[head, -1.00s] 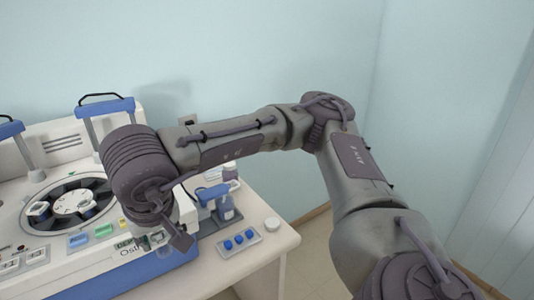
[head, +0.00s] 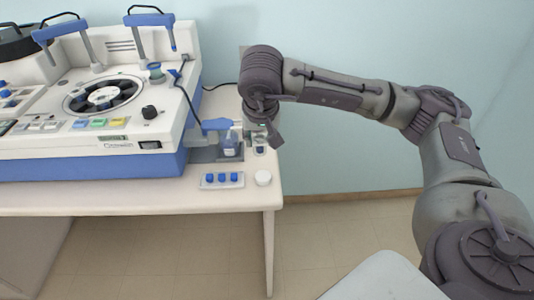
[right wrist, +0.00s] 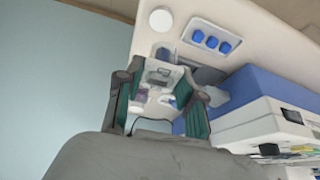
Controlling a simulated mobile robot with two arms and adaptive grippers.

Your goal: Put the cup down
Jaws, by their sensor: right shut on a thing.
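The cup (head: 259,150) is a small, partly see-through vessel with a dark blue part, held by my right gripper (head: 261,133). It is at the right end of the white table, right of the blue-handled bottle-like item. In the right wrist view the cup (right wrist: 163,54) shows between the two green-padded fingers of my right gripper (right wrist: 160,88). The gripper is shut on it. The cup is low near the tabletop; I cannot tell whether it touches. My left gripper is not in view.
A white tray with blue caps (head: 222,181) and a round white lid (head: 263,178) lie near the table's front right. The blue-handled item (head: 230,142) stands close left of the gripper. The large white and blue staining machine (head: 85,153) fills the table's left.

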